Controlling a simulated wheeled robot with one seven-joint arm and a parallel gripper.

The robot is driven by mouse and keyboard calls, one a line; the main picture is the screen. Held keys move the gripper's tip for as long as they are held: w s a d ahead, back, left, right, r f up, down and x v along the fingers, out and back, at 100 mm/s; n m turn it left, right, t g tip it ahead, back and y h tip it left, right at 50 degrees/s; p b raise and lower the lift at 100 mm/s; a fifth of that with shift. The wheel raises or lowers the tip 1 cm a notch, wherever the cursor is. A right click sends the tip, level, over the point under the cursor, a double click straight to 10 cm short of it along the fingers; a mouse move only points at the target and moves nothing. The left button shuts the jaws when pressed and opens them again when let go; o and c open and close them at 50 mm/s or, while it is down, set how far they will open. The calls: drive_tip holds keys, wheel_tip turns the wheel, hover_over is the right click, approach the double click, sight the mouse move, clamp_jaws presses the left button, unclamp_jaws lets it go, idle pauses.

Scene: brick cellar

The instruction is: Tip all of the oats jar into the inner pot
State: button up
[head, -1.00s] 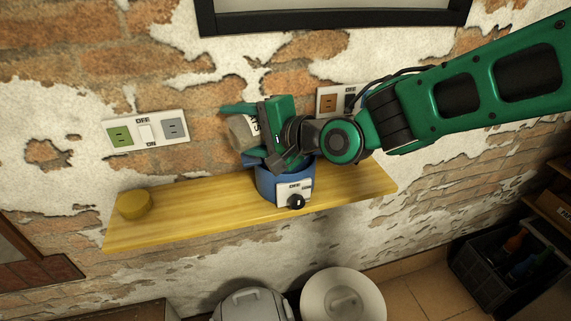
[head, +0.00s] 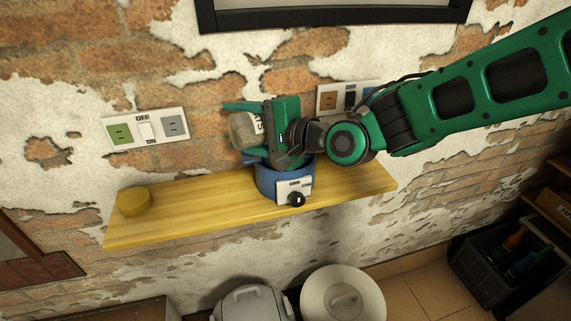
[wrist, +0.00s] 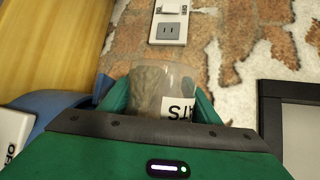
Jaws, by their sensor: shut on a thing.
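The oats jar (head: 243,129) is a clear jar with a white label, held tilted above the blue pot in the head view. In the wrist view the jar (wrist: 148,86) shows brownish contents and part of its label. My gripper (head: 256,132) is shut on the jar, one finger on each side. The blue pot (head: 268,183) stands on the wooden shelf and has a white panel with a black knob. Its rim also shows in the wrist view (wrist: 62,104). The inside of the pot is hidden by my gripper, so I cannot see any inner pot or oats in it.
A round yellow lid-like disc (head: 134,202) lies at the shelf's left end. The wooden shelf (head: 205,205) is bare between disc and pot. Wall sockets (head: 146,129) are behind. A grey lidded pot (head: 252,303) and a white round lid (head: 343,298) are below.

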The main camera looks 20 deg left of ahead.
drive_tip(key=shift+w+d+m+p, duration=0.1)
drive_tip(key=shift+m+p, duration=0.25)
drive_tip(key=shift+m, duration=0.05)
idle(0.4)
drive_tip(key=shift+w+d+r+m+y+p, duration=0.25)
drive_tip(key=shift+r+m+y, duration=0.25)
drive_tip(key=shift+m, duration=0.25)
drive_tip(key=shift+w+d+r+m+y+p, duration=0.1)
drive_tip(key=shift+w+d+r+m+y, duration=0.2)
drive_tip(key=shift+r+m+y, duration=0.35)
drive_tip(key=shift+c, duration=0.2)
idle(1.3)
